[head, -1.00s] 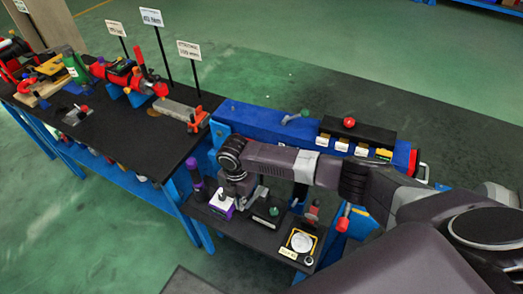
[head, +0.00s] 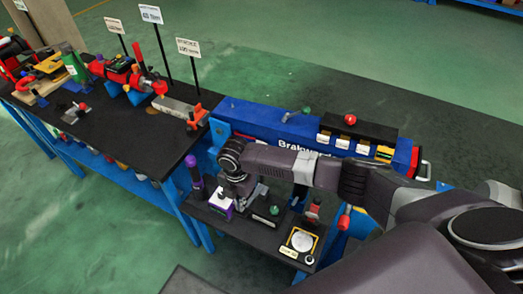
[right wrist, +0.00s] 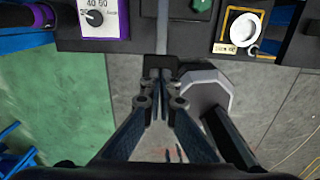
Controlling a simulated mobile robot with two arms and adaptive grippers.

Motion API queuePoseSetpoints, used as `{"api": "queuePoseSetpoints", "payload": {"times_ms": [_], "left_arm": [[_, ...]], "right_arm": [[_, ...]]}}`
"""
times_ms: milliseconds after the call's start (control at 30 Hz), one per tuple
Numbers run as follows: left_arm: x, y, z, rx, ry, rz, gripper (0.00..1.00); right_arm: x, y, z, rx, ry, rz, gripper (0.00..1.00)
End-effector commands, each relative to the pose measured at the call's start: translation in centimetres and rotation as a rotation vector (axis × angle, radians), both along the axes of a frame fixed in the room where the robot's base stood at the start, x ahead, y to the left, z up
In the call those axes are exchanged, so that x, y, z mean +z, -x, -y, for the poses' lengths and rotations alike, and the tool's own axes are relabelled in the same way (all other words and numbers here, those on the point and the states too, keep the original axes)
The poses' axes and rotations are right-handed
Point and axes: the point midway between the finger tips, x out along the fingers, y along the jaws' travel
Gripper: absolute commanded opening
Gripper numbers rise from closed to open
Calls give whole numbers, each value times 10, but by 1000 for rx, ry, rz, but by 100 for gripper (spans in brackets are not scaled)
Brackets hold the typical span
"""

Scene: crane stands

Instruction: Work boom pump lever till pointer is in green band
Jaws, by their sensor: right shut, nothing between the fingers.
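My right gripper (right wrist: 160,75) is shut and empty, its fingers pointing at the front edge of the low black bench. In the head view it (head: 241,200) is beside the purple-and-white dial box (head: 220,203). The round white gauge (head: 301,240) has a yellow frame and sits at the bench's right end; it also shows in the right wrist view (right wrist: 243,27). Its pointer and green band are too small to read. A purple upright handle (head: 194,170) stands left of the box. I cannot tell which handle is the boom pump lever. My left gripper is not in view.
Behind is a blue boom (head: 250,119) with a black rack of labelled cards and a red knob (head: 350,119). Red-handled parts (head: 313,208) stand near the gauge. The black table (head: 120,135) at the left holds tools and signs. Green floor is open beyond.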

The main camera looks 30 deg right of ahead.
Motion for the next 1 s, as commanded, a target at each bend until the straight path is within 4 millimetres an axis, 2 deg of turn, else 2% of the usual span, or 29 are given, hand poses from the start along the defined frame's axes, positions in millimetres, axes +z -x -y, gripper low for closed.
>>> {"api": "queuePoseSetpoints", "payload": {"times_ms": [33,1000], "left_arm": [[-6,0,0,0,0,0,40],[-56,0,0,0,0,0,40]], "right_arm": [[-7,0,0,0,0,0,0],[-76,0,2,-1,5,-1,0]]}}
